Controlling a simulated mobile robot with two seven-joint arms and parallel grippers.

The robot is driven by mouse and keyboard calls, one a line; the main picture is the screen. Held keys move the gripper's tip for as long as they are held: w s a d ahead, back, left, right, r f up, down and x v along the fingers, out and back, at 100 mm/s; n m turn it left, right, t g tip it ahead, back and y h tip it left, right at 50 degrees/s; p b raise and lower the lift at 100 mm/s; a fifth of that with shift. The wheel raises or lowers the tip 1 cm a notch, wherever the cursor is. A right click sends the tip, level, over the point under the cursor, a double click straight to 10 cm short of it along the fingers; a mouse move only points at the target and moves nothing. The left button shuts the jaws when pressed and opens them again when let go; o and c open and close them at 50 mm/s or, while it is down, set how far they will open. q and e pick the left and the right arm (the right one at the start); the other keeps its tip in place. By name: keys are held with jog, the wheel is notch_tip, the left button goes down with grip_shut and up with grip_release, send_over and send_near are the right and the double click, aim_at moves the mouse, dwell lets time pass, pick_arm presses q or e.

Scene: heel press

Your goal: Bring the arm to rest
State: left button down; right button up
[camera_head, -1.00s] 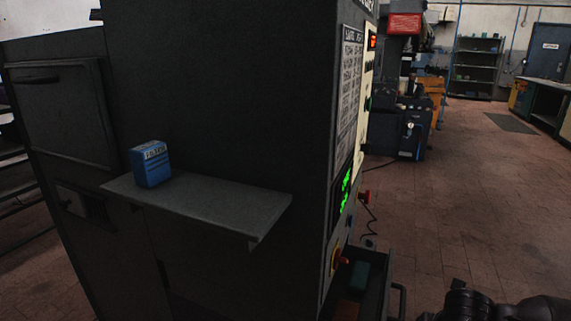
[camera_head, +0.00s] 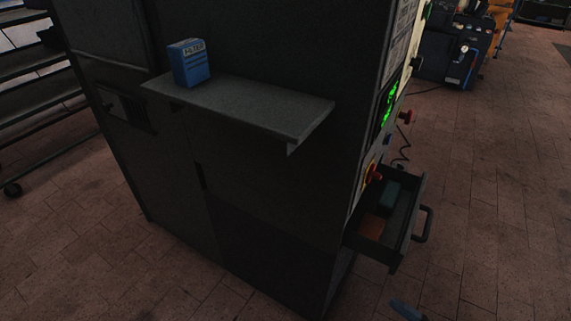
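Neither of my grippers shows in the head view, and no arm of mine can be made out. A dark machine cabinet (camera_head: 270,215) fills the middle. A blue box labelled as a filter (camera_head: 190,65) stands upright on the grey shelf (camera_head: 250,105) fixed to the cabinet's side. An open drawer (camera_head: 405,240) sticks out at the cabinet's right, with a green item (camera_head: 390,193) and an orange-brown item (camera_head: 372,228) inside.
A small blue object (camera_head: 406,310) is cut off by the bottom edge; I cannot tell what it is. A red knob (camera_head: 373,173) sits above the drawer. Dark shelving (camera_head: 28,75) stands at the left. The tiled floor (camera_head: 490,190) at the right is clear.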

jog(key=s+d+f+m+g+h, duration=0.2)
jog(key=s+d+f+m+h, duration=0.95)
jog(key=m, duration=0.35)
pick_arm(q)
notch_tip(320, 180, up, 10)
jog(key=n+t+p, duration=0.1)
jog(key=p, duration=1.2)
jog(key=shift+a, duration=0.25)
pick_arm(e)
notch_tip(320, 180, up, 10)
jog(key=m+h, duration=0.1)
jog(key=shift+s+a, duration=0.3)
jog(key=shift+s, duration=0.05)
